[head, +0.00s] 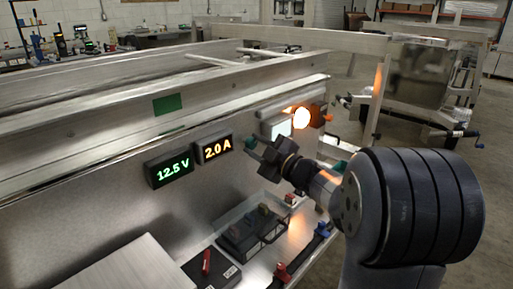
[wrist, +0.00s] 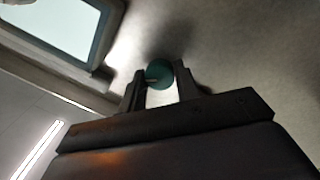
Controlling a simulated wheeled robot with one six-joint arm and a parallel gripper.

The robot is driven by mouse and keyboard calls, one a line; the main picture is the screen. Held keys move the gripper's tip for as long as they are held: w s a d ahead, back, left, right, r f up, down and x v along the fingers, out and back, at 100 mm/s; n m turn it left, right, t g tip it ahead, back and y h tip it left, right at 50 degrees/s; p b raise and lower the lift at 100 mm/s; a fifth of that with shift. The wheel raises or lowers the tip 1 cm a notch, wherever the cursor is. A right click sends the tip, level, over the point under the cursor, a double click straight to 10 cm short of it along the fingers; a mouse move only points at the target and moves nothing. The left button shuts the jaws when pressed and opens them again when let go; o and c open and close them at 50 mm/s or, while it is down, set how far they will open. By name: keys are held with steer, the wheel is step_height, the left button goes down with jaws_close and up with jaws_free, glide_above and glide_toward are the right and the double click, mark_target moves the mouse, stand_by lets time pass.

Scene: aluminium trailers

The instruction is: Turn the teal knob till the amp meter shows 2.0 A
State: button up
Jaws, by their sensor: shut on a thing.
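The teal knob (head: 251,141) is on the metal trailer side panel, just right of the amp meter. It also shows in the wrist view (wrist: 160,73), between the two fingers. A pale line marks its face. My gripper (head: 258,149) is shut on the knob, one finger on each side; its fingers also show in the wrist view (wrist: 159,80). The amp meter (head: 213,149) reads 2.0 A in orange digits. The fingers partly hide the knob in the head view.
A volt meter (head: 169,169) left of the amp meter reads 12.5 V in green. A lit lamp (head: 301,118) glows beside an orange fitting (head: 319,115). Below the panel are a black battery (head: 210,272) and a caged box (head: 250,236). A second trailer frame stands behind my arm.

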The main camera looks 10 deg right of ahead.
steer(key=o, duration=1)
steer(key=shift+c, duration=0.2)
steer(key=v, duration=1)
steer(key=shift+s+d+p, duration=0.2)
steer(key=shift+s+p, duration=0.15)
steer(key=shift+p, duration=0.1)
steer(key=shift+w, duration=0.1)
steer(key=b+x, duration=0.1)
steer(key=x, duration=0.9)
steer(key=shift+w+a, duration=0.2)
steer(key=shift+w, duration=0.05)
steer(key=shift+f, duration=0.1)
